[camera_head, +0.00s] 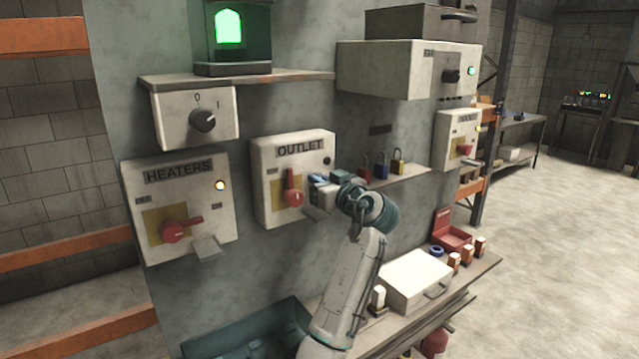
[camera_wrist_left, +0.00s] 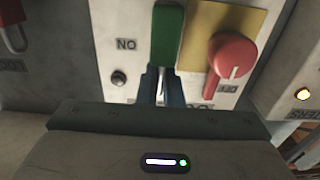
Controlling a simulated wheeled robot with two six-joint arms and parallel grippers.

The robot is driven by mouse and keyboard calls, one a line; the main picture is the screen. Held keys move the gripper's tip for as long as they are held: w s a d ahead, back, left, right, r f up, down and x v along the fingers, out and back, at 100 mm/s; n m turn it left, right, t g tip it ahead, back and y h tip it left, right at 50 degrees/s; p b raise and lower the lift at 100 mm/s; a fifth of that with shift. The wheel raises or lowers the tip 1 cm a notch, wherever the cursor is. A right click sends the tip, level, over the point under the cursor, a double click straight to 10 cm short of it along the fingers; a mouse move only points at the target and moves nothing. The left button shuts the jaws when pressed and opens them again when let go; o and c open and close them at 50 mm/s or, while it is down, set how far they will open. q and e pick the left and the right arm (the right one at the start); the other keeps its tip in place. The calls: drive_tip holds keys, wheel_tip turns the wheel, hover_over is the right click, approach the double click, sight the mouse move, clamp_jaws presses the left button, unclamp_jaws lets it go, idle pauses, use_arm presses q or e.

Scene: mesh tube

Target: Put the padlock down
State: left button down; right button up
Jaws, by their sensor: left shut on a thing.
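My left gripper (camera_head: 314,181) is in front of the OUTLET panel (camera_head: 262,160), close to its red rotary handle (camera_head: 293,197). In the left wrist view, its two blue fingers (camera_wrist_left: 162,88) are shut on the metal shackle of a green padlock (camera_wrist_left: 167,35). The green body extends beyond the fingertips, in front of the panel face, beside the red handle (camera_wrist_left: 232,56). I cannot tell whether it touches the panel. In the head view the padlock is not clearly visible. My right gripper is out of view.
A small wall shelf (camera_head: 412,174) right of the panel bears red (camera_head: 365,170), blue (camera_head: 381,168) and yellow (camera_head: 398,163) padlocks. The HEATERS panel (camera_head: 180,205) is left. Below are a teal bin (camera_head: 205,347) and a bench with a white box (camera_head: 416,279).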

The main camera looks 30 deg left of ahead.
use_arm(q)
drive_tip(key=shift+f+p, duration=0.35)
drive_tip(key=shift+f, duration=0.8)
drive_tip(key=c, duration=2)
unclamp_jaws()
drive_tip(key=o, duration=0.4)
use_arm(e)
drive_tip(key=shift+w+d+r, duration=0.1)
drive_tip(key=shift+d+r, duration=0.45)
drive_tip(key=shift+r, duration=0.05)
use_arm(q)
drive_tip(key=shift+d, duration=0.1)
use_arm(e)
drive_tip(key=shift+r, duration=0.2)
